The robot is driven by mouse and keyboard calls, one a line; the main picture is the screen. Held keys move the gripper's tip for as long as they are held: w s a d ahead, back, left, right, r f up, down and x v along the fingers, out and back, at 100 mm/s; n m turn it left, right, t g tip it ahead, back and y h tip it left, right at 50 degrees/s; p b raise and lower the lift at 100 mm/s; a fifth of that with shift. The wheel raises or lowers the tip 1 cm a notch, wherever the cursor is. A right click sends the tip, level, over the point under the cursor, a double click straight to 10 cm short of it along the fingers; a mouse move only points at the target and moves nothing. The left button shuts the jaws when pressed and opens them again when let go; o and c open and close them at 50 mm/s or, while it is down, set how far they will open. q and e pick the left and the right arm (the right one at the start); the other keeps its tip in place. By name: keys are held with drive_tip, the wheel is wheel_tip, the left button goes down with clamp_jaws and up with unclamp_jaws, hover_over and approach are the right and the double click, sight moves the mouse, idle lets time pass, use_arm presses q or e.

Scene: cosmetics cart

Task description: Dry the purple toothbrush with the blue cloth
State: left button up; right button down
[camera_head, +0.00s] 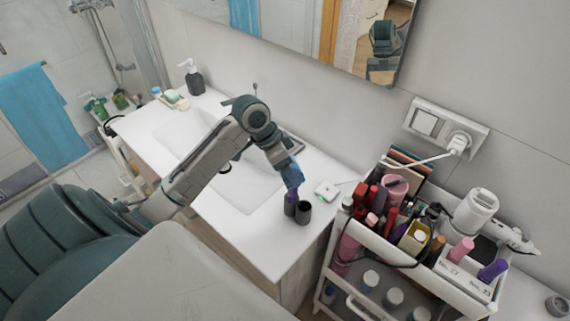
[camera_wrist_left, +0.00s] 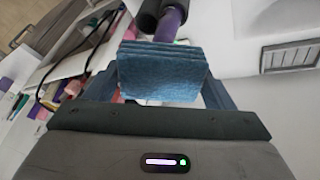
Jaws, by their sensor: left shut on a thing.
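My left gripper (camera_head: 290,172) is above the counter's front right part. It is shut on the folded blue cloth (camera_wrist_left: 162,72), which fills the space between the fingers in the left wrist view. The cloth also shows in the head view (camera_head: 292,174). The purple toothbrush (camera_head: 292,195) shows only as a short purple part just below the cloth, at the dark cups (camera_head: 303,212). In the wrist view the purple part (camera_wrist_left: 172,24) meets the cloth's far edge; whether they touch is unclear. My right gripper is out of view.
A white basin (camera_head: 245,185) lies under my arm. A small white box (camera_head: 326,190) is right of the cups. A crowded cosmetics cart (camera_head: 345,240) stands at the right, below a wall socket (camera_head: 458,145) with a white cable. A mirror hangs behind.

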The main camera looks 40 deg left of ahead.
use_arm(q)
drive_tip(key=shift+d+r, duration=0.1)
drive_tip(key=shift+d, duration=0.4)
drive_tip(key=shift+r, duration=3.4)
drive_tip(key=shift+f, duration=0.1)
